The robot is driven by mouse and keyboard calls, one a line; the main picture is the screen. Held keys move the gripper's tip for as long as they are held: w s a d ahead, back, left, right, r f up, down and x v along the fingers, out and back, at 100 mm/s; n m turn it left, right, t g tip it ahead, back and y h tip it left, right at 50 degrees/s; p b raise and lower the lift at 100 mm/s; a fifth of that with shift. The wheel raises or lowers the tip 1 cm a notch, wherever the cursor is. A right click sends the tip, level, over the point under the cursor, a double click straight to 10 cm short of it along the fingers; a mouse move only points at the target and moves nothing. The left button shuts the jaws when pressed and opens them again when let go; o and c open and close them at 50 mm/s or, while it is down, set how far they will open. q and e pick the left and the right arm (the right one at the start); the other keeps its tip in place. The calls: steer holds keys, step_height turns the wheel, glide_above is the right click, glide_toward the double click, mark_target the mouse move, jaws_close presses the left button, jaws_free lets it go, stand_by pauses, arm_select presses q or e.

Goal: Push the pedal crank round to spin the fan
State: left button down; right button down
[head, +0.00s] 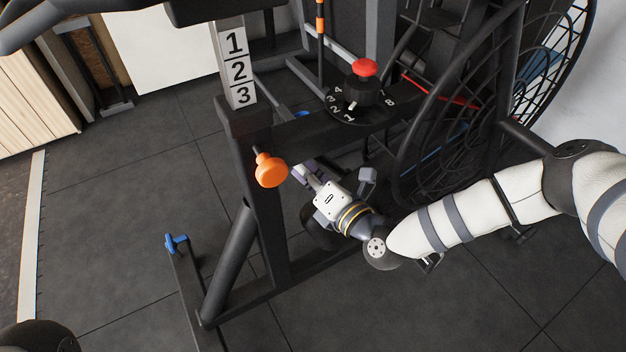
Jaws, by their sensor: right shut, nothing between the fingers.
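The exercise bike's black frame (265,215) stands in the middle of the head view. Its large caged fan (485,95) is at the upper right. My right gripper (303,170) reaches in from the right, low beside the frame under the top bar. A dark rounded part (318,232), possibly of the crank, shows behind the gripper. The crank and pedals are mostly hidden, and I cannot tell whether the gripper touches them. My left gripper is not in view.
An orange knob (271,170) sticks out of the post, below a 1-2-3 scale (238,65). A red-topped numbered dial (362,90) sits on the top bar. The frame's foot with a blue end (177,243) lies at left. The dark tiled floor (120,210) is clear there.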

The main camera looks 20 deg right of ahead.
steer(key=shift+m, duration=0.7)
steer(key=d+r+p, duration=0.2)
steer(key=d+r, duration=0.1)
steer(key=shift+w+d, duration=0.15)
steer(key=shift+w, duration=0.2)
